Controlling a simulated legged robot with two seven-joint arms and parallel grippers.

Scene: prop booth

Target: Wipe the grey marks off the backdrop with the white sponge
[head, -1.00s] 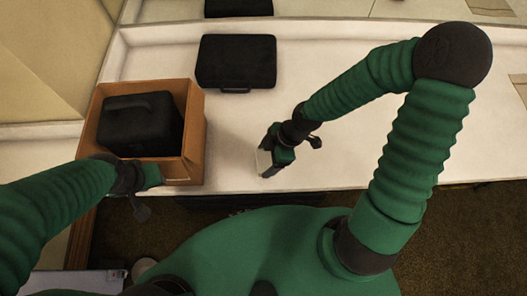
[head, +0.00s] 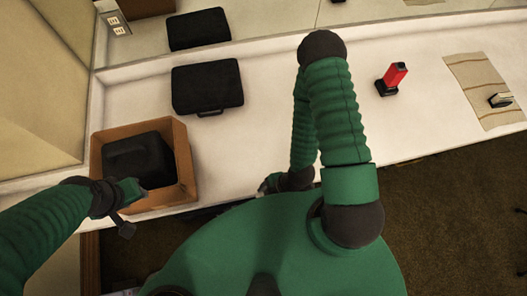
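My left gripper (head: 132,190) hangs over the front left of an open cardboard box (head: 187,165). Its fingertips are too small and angled to tell whether they are open. My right gripper (head: 266,187) is low at the front edge of the white counter (head: 285,95), partly hidden by my own arm and body. A pale sliver shows at its tip; I cannot tell whether this is the sponge or part of the gripper. I cannot clearly make out a white sponge, a backdrop or grey marks.
A black case (head: 140,159) sits in the box. Another black case (head: 208,88) lies behind it, reflected in the back mirror (head: 270,17). A red-and-black object (head: 393,77) stands right of my arm. A striped beige mat (head: 474,78) bears a small pale-and-dark object (head: 501,100). The counter between is clear.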

